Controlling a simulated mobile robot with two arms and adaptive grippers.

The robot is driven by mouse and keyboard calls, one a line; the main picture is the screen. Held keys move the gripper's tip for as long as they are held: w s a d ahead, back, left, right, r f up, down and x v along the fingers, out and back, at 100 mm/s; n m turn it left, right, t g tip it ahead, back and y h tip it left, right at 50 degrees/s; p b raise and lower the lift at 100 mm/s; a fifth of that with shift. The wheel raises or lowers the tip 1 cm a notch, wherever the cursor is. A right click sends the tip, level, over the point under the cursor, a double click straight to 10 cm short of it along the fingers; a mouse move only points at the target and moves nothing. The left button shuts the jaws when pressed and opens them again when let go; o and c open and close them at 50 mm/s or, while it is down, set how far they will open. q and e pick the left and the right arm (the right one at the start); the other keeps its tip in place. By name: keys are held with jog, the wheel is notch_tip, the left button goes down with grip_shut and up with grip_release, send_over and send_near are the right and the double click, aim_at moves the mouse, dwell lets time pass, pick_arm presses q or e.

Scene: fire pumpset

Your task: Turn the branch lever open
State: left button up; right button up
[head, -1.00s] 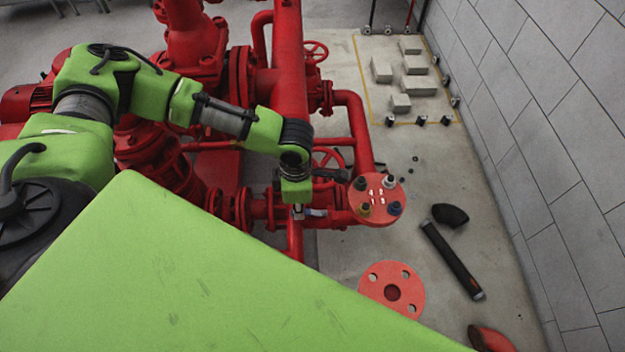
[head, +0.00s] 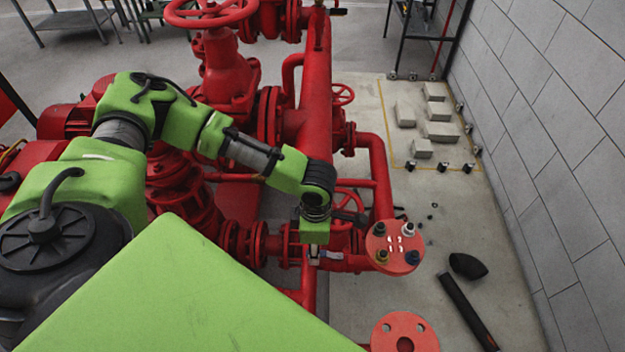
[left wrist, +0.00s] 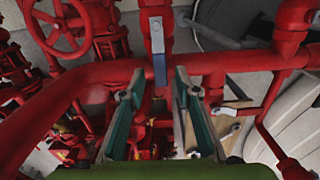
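The branch lever (left wrist: 157,52) is a flat grey-blue bar in the left wrist view. It comes down from the top, in front of red pipework, with a bolt near its upper part. My left gripper (left wrist: 161,74) has its two teal fingers apart, one on each side of the lever's lower end, with visible gaps. In the head view, my left gripper (head: 314,253) is at the red branch pipe, left of the round red flange (head: 394,248). The lever is small there and largely hidden by my wrist. My right gripper is out of view.
Red pipes (head: 319,110) and a red handwheel (head: 212,12) stand around my left arm. A black tube (head: 468,312) and a black elbow (head: 467,266) lie on the floor at right. Grey blocks (head: 437,111) lie further back, beside a tiled wall (head: 560,130).

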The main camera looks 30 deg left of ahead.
pick_arm(q)
notch_tip(320, 180, up, 12)
jog(key=shift+f, duration=0.15)
jog(key=shift+a, duration=0.1)
dwell(0.3)
dwell(0.3)
